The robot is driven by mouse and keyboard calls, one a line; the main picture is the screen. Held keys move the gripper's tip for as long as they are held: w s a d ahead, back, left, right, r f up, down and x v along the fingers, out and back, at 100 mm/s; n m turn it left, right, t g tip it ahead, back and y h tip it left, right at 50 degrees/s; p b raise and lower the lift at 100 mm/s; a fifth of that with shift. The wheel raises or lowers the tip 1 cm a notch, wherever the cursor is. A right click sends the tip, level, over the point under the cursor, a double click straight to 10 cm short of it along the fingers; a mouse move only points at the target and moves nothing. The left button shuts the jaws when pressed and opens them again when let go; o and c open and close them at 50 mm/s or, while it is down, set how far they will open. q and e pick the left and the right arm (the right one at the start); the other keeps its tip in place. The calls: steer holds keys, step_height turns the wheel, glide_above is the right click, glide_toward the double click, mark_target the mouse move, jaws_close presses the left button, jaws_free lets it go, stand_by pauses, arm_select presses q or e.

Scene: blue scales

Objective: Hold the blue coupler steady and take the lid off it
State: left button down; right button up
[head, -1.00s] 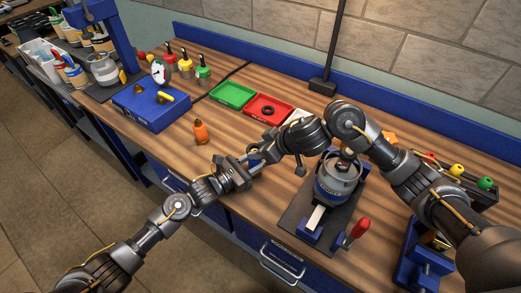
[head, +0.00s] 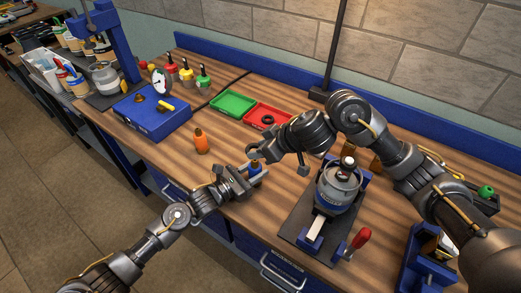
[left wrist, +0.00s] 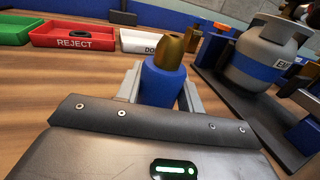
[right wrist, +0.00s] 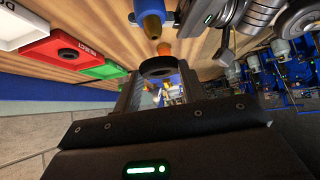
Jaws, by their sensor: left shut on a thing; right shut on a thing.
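The blue coupler (head: 256,168) stands upright with a brass top, as the left wrist view (left wrist: 162,82) shows. My left gripper (head: 246,173) is shut on its blue body. My right gripper (head: 256,152) is just above it in the head view, shut on the black round lid (right wrist: 158,68). In the right wrist view the lid is between the fingers, and the coupler (right wrist: 150,14) with its bare brass end is apart from it. The lid is too small to make out well in the head view.
A grey cylinder (head: 338,187) sits in a stand to the right. Behind are a green tray (head: 232,104) and a red reject tray (left wrist: 75,35) with a black ring in it. A blue gauge box (head: 152,118) stands far left.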

arm_select(q)
steer(key=c, duration=0.8)
jaws_free()
steer(key=shift+s+a+f, duration=0.1)
steer(key=shift+s+a, duration=0.05)
steer(key=shift+a, duration=0.05)
arm_select(e)
steer(key=shift+f, duration=0.1)
arm_select(q)
steer(key=b+v, duration=0.3)
steer(key=v, duration=0.7)
steer(key=shift+a, duration=0.15)
arm_select(e)
step_height(320, 180, down, 3)
steer(key=shift+f, duration=0.1)
arm_select(q)
steer(key=shift+s+a, duration=0.45)
steer(key=shift+a, duration=0.05)
